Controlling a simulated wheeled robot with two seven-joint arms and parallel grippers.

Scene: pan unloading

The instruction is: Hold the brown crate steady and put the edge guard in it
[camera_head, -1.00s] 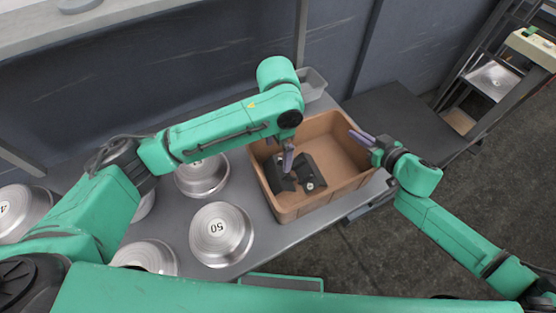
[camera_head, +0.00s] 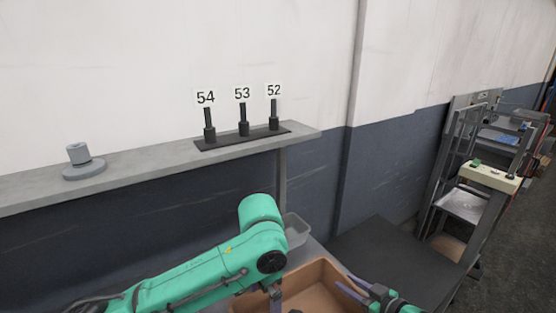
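The brown crate (camera_head: 306,274) shows only in part at the bottom edge of the head view. Its back rim and right side are visible, and most of its inside is cut off. The edge guard cannot be made out now.
A small grey bin (camera_head: 296,231) stands behind the crate. A wall shelf (camera_head: 150,166) carries a stand of pegs labelled 54, 53 and 52 (camera_head: 243,128) and a grey round part (camera_head: 82,165). A dark table (camera_head: 385,255) and a metal rack (camera_head: 462,205) are at right.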

